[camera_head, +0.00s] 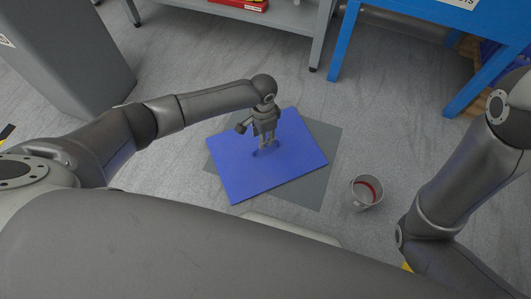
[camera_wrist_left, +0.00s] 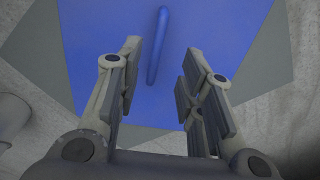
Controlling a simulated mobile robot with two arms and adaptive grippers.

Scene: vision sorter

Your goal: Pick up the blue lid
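The blue lid (camera_head: 240,182) is a flat blue panel that lies on a grey square on the floor. My left gripper (camera_head: 266,149) points down over the upper middle of the lid. In the left wrist view the lid (camera_wrist_left: 100,35) fills the top middle, with a raised blue bar handle (camera_wrist_left: 157,48) running lengthwise. The left gripper (camera_wrist_left: 163,72) is open there, with one finger on each side of the handle and gaps between. I cannot tell how far above the lid the fingertips are. My right arm is at the right edge, and its gripper is not visible.
A grey square (camera_head: 317,145) shows around and under the lid. A white cup (camera_head: 365,193) with red inside stands right of it. A blue table (camera_head: 395,18), a grey shelf (camera_head: 290,17) and a grey bin (camera_head: 75,60) stand at the back. Floor near the lid is otherwise clear.

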